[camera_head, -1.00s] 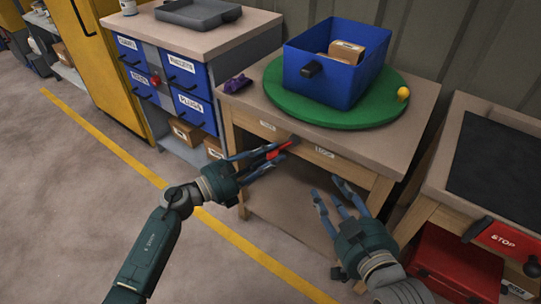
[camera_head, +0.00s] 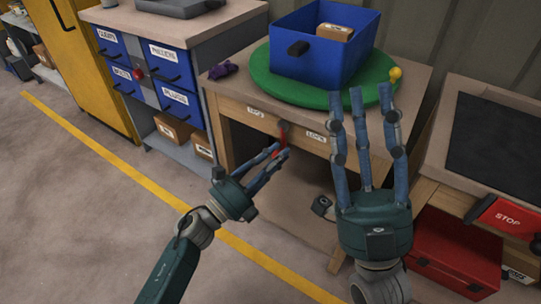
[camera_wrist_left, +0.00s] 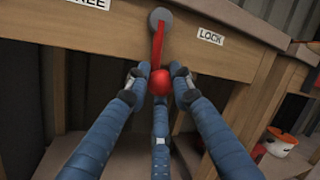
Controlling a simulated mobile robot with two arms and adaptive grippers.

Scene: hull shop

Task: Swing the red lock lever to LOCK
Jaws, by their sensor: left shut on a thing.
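The red lock lever (camera_head: 283,138) is on the front edge of the wooden table, between the FREE label (camera_head: 256,111) on the left and the LOCK label (camera_head: 315,136) on the right. In the left wrist view the lever (camera_wrist_left: 159,45) hangs almost straight down from its grey pivot (camera_wrist_left: 160,18), with its red knob (camera_wrist_left: 160,83) at the lower end. My left gripper (camera_head: 277,157) is shut on the knob, fingers on both sides. My right gripper (camera_head: 362,95) is open and empty, fingers pointing up in front of the table's right part.
A green turntable (camera_head: 300,92) on the table carries a blue bin (camera_head: 335,62) with a cardboard box (camera_head: 333,32). A yellow ball (camera_head: 395,73) is at its rim. A purple object (camera_head: 222,70) lies to the left. A red STOP panel (camera_head: 508,217) and red case (camera_head: 450,250) are on the right.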

